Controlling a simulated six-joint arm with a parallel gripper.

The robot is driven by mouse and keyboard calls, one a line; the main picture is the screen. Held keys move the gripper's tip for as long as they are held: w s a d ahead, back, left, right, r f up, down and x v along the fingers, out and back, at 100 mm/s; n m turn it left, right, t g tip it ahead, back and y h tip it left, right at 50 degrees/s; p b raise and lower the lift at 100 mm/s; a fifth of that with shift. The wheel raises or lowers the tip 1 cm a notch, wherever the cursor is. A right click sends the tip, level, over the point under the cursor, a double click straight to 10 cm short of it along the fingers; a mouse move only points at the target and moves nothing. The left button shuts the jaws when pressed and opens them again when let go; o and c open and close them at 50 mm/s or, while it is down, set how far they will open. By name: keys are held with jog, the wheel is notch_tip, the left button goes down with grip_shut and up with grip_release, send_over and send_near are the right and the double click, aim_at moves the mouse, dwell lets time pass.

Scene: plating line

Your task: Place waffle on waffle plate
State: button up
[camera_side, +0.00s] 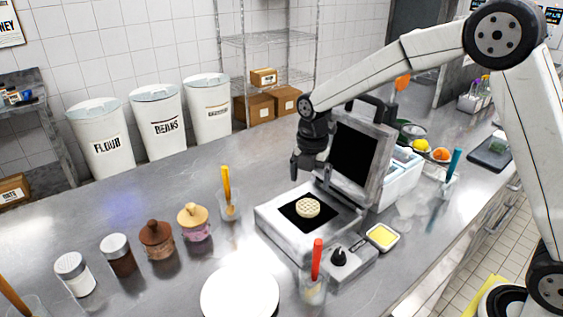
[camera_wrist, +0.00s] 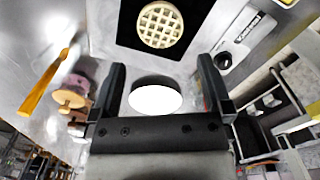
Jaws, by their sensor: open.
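A round golden waffle (camera_side: 307,208) lies on the black plate of an open waffle iron (camera_side: 271,222), and it also shows at the top of the wrist view (camera_wrist: 160,25). The iron's lid (camera_side: 356,160) stands up behind it. A round white plate (camera_side: 240,297) is on the counter at the front, and part of it shows between my fingers in the wrist view (camera_wrist: 155,99). My gripper (camera_side: 309,174) is open and empty, above the iron and apart from the waffle. Its two dark fingers (camera_wrist: 161,68) are wide apart.
A cup with a red-handled utensil (camera_side: 315,285) stands between plate and iron. A knob box (camera_side: 345,260) and a yellow-filled dish (camera_side: 382,237) are to the right. A cup with a yellow utensil (camera_side: 228,200) and several jars (camera_side: 157,240) line the left.

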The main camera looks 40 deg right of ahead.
jog(key=shift+r, duration=2.3)
jog(key=s+d+f+m+t, duration=0.1)
jog(key=s+f+m, duration=0.2)
jog(key=s+m, duration=0.6)
jog(key=s+d+f+m+t, duration=0.1)
jog(key=s+f+m, duration=0.3)
jog(key=s+m, duration=0.6)
jog(key=d+m, duration=0.1)
jog(key=m, duration=0.3)
jog(key=shift+f+t, duration=0.2)
jog(key=shift+t, duration=0.1)
